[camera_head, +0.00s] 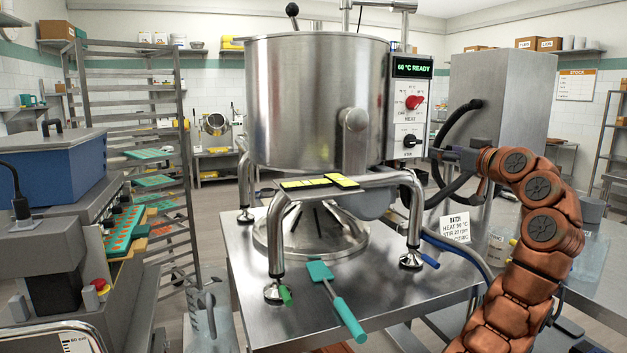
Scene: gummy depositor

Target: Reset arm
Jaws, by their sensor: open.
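My copper-coloured arm rises along the right side and bends left at the top. My gripper (440,154) is at its end, small and dark, just right of the kettle's control panel (411,108). It is open, and nothing shows in it; its fingertips are hard to make out against the dark hose. The large steel kettle (315,100) stands left of the gripper on a steel table (380,305). The panel display (412,68) reads "60 °C READY", above a red heat knob (413,102) and a black knob (410,141).
A teal spatula (337,300) lies on the table before the kettle's tubular stand (350,184). A batch card (455,228) and thick black hose (447,135) are near my arm. A clear pitcher (208,318), tray rack (125,95) and depositor (50,250) are left.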

